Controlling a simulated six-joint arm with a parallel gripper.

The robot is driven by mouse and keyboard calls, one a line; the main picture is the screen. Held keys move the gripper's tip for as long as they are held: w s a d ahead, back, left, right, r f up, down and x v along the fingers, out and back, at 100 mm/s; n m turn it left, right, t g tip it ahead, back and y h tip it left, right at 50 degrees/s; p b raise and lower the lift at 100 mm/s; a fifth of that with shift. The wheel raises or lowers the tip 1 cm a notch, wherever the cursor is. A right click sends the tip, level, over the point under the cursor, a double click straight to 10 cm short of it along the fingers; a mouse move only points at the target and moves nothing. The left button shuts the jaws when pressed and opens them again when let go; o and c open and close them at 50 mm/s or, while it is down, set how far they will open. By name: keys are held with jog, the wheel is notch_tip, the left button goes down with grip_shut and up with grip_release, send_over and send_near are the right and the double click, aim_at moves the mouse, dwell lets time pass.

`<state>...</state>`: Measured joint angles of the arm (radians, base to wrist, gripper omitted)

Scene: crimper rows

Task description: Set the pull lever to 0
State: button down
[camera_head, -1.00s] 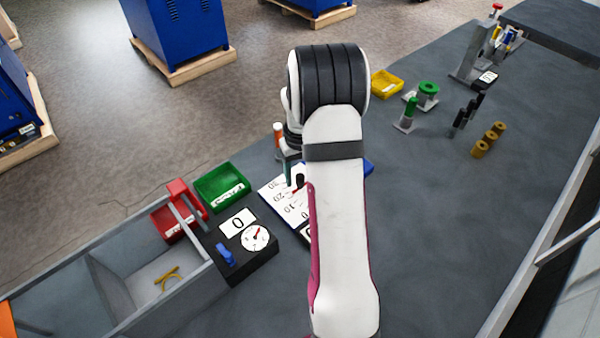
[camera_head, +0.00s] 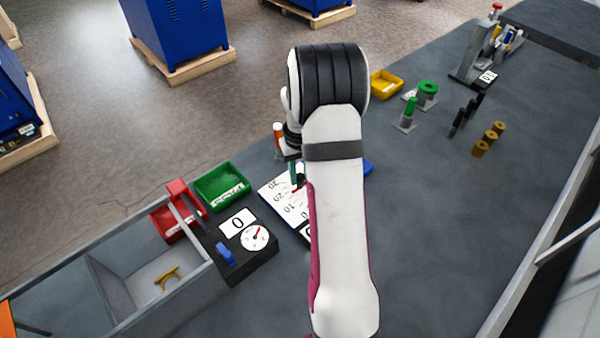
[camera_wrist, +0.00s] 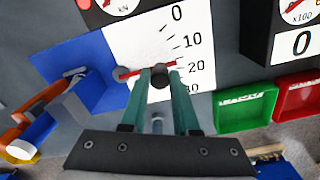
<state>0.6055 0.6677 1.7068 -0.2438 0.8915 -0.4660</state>
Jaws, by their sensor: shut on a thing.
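The pull lever has a black knob (camera_wrist: 159,78) and a red pointer (camera_wrist: 131,71) over a white scale plate (camera_wrist: 150,28), marked 0, 10, 20 and 30. The pointer's tip lies near the 20 mark in the wrist view. My gripper (camera_wrist: 160,84) has its two teal fingers on either side of the knob and is shut on it. In the head view the scale plate (camera_head: 283,197) is partly covered by my arm. My gripper (camera_head: 298,180) is over the plate there, with the knob mostly hidden.
A black box with a dial and a "0" label (camera_head: 237,222) stands left of the plate. Green (camera_head: 222,187) and red (camera_head: 173,224) bins and a grey tray (camera_head: 110,290) are nearby. A blue block (camera_wrist: 97,70) adjoins the plate.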

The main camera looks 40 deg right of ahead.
jog(key=shift+s, duration=0.1)
dwell(0.9)
jog(key=s+n, duration=0.1)
jog(key=n, duration=0.2)
jog(key=shift+s+d, duration=0.15)
jog(key=shift+s, duration=0.2)
jog(key=shift+s+d+n, duration=0.2)
jog(key=shift+s+n, duration=0.15)
jog(key=shift+n, duration=0.4)
jog(key=shift+s+d+n, duration=0.15)
jog(key=shift+s+n, duration=0.2)
jog(key=shift+n, duration=0.4)
jog(key=c, duration=0.6)
grip_release()
jog(key=shift+c, duration=0.2)
notch_tip(320, 180, up, 16)
jog(key=shift+f, duration=0.1)
